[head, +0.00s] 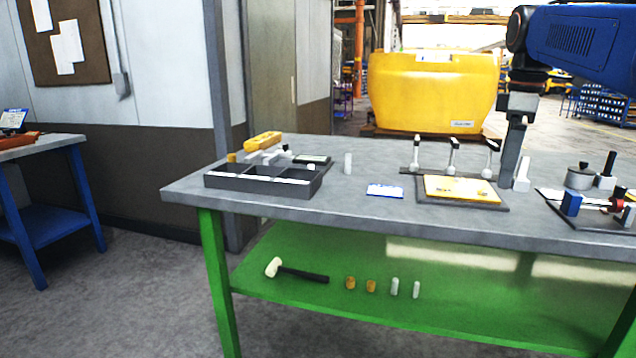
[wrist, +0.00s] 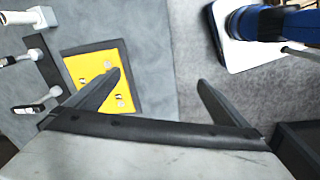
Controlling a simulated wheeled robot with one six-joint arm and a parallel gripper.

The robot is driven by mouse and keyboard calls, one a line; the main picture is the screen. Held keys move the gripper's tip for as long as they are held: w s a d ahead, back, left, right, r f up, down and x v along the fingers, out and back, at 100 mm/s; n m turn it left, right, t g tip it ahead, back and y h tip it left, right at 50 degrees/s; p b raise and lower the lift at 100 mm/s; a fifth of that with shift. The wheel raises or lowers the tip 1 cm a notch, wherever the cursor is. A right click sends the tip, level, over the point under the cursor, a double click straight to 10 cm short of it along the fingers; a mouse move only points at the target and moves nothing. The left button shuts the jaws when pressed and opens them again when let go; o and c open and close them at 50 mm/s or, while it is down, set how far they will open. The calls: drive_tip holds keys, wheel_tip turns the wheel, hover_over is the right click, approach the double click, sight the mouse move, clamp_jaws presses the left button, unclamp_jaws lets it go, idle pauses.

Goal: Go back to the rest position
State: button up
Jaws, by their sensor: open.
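My gripper (head: 511,182) hangs above the right part of the grey workbench (head: 330,215) in the head view, fingers pointing down. In the wrist view my gripper (wrist: 158,80) shows two dark fingers spread wide with nothing between them. A yellow plate (head: 462,189) on a dark base lies on the bench to the left of the gripper in the head view. The yellow plate (wrist: 92,80) also shows beyond the left finger in the wrist view, partly hidden by it.
Toggle clamps (head: 451,160) stand behind the yellow plate. A dark divided tray (head: 262,182) sits at the bench's left. A pot-like part (head: 580,177) and a blue-and-red fixture (head: 571,203) stand at the right. A mallet (head: 300,273) lies on the green lower shelf (head: 440,315).

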drive_tip(key=s+a+f+m+t, duration=0.1)
drive_tip(key=s+a+f+m, duration=0.2)
drive_tip(key=s+f, duration=0.5)
drive_tip(key=s+a+f+m+t, duration=0.1)
drive_tip(key=s+a+f+m, duration=0.3)
drive_tip(key=s+f, duration=0.4)
drive_tip(key=s+a+f+m+t, duration=0.1)
drive_tip(key=s+a+f+m, duration=0.2)
drive_tip(key=s+f, duration=0.5)
wheel_tip(320, 180, down, 6)
drive_tip(key=shift+s+a+r+m+t, duration=0.15)
drive_tip(key=shift+a+m+t, duration=0.2)
drive_tip(key=shift+m, duration=0.35)
